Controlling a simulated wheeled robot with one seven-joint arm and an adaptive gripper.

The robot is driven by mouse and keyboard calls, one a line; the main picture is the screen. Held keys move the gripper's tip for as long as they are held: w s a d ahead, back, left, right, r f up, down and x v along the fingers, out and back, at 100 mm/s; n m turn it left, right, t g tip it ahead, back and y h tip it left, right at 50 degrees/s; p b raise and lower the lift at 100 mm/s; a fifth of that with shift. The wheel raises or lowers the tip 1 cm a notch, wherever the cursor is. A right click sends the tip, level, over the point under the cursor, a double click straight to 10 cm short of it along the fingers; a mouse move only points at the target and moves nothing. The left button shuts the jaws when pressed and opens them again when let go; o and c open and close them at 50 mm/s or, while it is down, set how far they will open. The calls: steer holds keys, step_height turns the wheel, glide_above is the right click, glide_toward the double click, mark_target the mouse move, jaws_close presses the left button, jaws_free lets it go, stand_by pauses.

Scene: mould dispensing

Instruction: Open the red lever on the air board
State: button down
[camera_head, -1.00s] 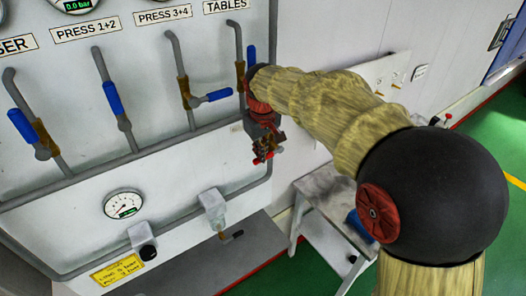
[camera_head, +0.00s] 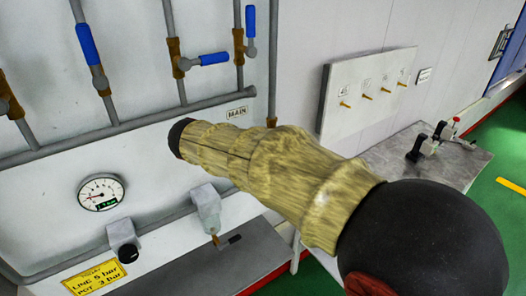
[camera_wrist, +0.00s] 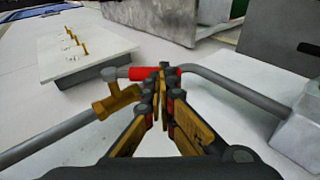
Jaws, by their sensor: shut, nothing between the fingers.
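The red lever (camera_wrist: 140,73) shows in the wrist view, on the brass valve (camera_wrist: 117,101) of a grey pipe. It lies crosswise in the picture, behind my fingertips, and red shows on both sides of them. My gripper (camera_wrist: 158,80) is shut with nothing between its fingers, and its tips overlap the middle of the lever. I cannot tell whether they touch it. In the head view the air board (camera_head: 150,85) is at the left, and my sleeved arm reaches across it. The red lever and my gripper are hidden there.
Blue-handled valves (camera_head: 88,45) sit on the upper pipes. A pressure gauge (camera_head: 101,192) and a yellow sign (camera_head: 95,277) are lower on the board. A side panel with brass pegs (camera_head: 365,92) and a grey table (camera_head: 425,165) stand to the right. Green floor (camera_head: 505,150) is clear at far right.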

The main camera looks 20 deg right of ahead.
steer(key=f+h+b, duration=0.1)
steer(key=b, duration=0.1)
steer(key=d+f+t+h+b, duration=0.1)
steer(key=f+b, duration=0.1)
steer(key=shift+w+h+b, duration=0.1)
steer(key=shift+h+b, duration=0.2)
steer(key=h+b, duration=0.1)
steer(key=d+f+t+h+b, duration=0.1)
steer(key=b, duration=0.1)
steer(key=shift+w+d+n, duration=0.1)
steer(key=shift+w+n, duration=0.1)
steer(key=shift+n, duration=0.2)
steer(key=shift+b+x, duration=0.85)
steer(key=shift+b, duration=0.15)
steer(key=shift+s+d, duration=0.1)
steer(key=shift+d, duration=0.1)
steer(key=shift+a+f, duration=0.1)
